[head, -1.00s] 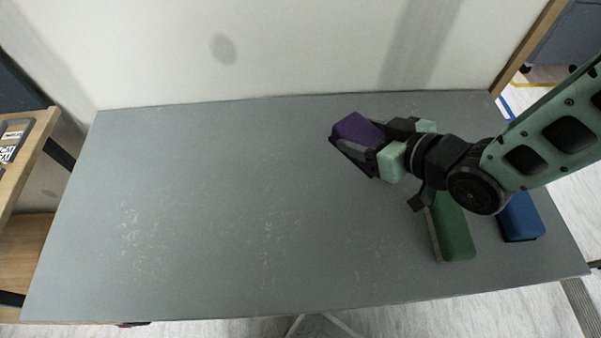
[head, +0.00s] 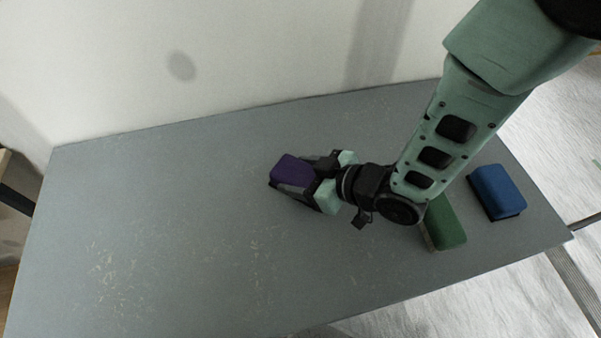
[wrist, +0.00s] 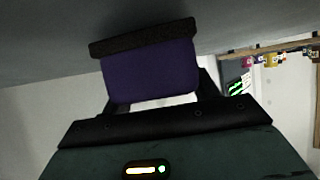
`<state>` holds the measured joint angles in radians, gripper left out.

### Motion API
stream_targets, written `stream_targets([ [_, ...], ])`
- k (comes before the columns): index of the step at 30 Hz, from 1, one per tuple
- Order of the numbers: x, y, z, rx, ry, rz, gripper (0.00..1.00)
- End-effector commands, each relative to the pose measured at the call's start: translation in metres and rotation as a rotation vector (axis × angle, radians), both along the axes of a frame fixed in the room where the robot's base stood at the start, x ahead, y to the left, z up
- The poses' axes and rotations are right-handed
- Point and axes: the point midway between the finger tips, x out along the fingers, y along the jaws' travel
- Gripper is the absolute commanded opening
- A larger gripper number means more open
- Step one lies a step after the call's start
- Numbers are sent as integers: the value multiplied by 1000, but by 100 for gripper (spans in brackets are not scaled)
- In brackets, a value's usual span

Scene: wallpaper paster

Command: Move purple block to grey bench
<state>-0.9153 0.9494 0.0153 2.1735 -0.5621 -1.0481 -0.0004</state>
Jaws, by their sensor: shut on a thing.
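The purple block (head: 293,170) is held in my gripper (head: 298,180), which is shut on it. In the wrist view the purple block (wrist: 150,70) sits between the fingers, with a dark layer along one face. In the head view the block and gripper are over the middle of the grey bench (head: 150,230). I cannot tell for sure whether the block touches the bench top or is a little above it.
A green block (head: 446,222) lies on the bench's right part, partly hidden by my arm. A blue block (head: 497,191) lies right of it. A pale wall (head: 250,50) rises behind the bench. The bench's left and front middle are clear.

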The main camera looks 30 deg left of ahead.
Motion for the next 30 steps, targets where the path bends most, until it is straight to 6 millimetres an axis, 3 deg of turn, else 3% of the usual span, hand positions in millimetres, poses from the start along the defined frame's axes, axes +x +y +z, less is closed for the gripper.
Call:
stream_targets([
  [12, 0, 0, -8, 1, -1, -1, 34],
  [13, 0, 0, -8, 0, 0, -1, 63],
  [15, 0, 0, -7, 0, 0, -1, 82],
  [26, 0, 0, -2, 0, -1, 0, 82],
  [30, 0, -16, 4, 0, -1, -3, 82],
])
